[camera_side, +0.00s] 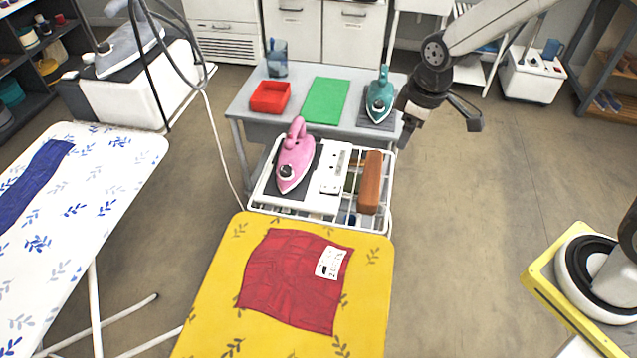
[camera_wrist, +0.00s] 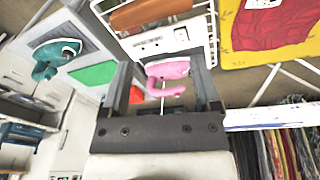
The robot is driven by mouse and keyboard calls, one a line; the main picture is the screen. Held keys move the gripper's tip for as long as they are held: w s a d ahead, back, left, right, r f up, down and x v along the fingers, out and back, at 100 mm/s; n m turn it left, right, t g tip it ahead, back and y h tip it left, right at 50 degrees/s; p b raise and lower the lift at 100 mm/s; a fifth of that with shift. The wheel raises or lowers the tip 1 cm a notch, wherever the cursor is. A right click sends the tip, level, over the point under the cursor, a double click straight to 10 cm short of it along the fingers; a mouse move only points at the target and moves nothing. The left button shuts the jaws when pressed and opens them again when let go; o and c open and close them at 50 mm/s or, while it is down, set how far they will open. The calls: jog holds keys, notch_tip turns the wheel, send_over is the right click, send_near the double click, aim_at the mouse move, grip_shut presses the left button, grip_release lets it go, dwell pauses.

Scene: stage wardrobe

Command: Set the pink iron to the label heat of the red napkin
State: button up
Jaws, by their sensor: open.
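The pink iron (camera_side: 297,158) lies on a dark pad on the white wire rack, with a round dial (camera_side: 286,171) near its tip; the setting is too small to read. In the wrist view the pink iron (camera_wrist: 168,70) shows partly between my fingers, at a distance. The red napkin (camera_side: 285,285) lies on the yellow ironing board. Its white label (camera_side: 330,262) carries dark marks that I cannot read; it also shows at the top edge of the wrist view (camera_wrist: 262,3). My gripper (camera_side: 440,132) is open and empty, in the air right of the grey table.
The grey table (camera_side: 245,105) holds a red tray (camera_side: 270,110), a green cloth (camera_side: 326,100), a cup (camera_side: 277,70) and a teal iron (camera_side: 379,98). A brown block (camera_side: 370,185) lies on the rack's right side. A patterned ironing board (camera_side: 110,155) stands left.

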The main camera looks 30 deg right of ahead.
jog(key=w+a+f+n+g, duration=0.1)
jog(key=w+a+f+n, duration=0.2)
jog(key=w+a+n, duration=0.8)
jog(key=n+g, duration=0.1)
jog(key=n, duration=0.6)
send_near(286, 169)
jog(key=shift+s+d+f, duration=0.1)
jog(key=shift+d+f, duration=0.1)
jog(key=shift+f, duration=0.05)
jog(key=shift+a+f+n, duration=0.2)
jog(key=shift+a+n, duration=0.1)
jog(key=shift+a, duration=0.1)
jog(key=shift+f, duration=0.1)
jog(key=shift+f, duration=3.8)
grip_shut()
